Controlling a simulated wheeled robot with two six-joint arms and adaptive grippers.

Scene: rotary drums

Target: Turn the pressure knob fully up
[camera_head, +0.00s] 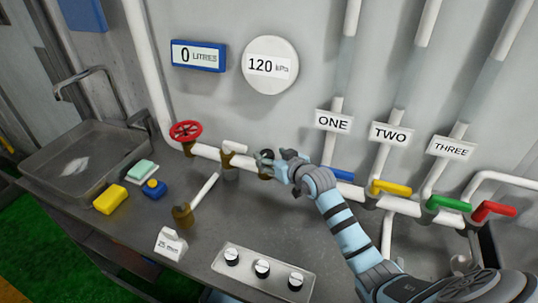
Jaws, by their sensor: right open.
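A dark round knob (267,154) sits on a brass fitting of the white pipe, below the round gauge (270,65) that reads 120 kPa. No label shows on this knob. My right gripper (264,160) is at this knob, with its arm coming from the lower right. Its fingers are open and partly hide the knob and fitting; I cannot tell whether they touch it. My left gripper is not in view.
A red handwheel (186,131) is left on the pipe. Blue, yellow (391,187), green and red levers are right, under signs ONE, TWO and THREE. A panel (262,270) with three knobs lies in front. A sink (82,160), sponges and a tag stand left.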

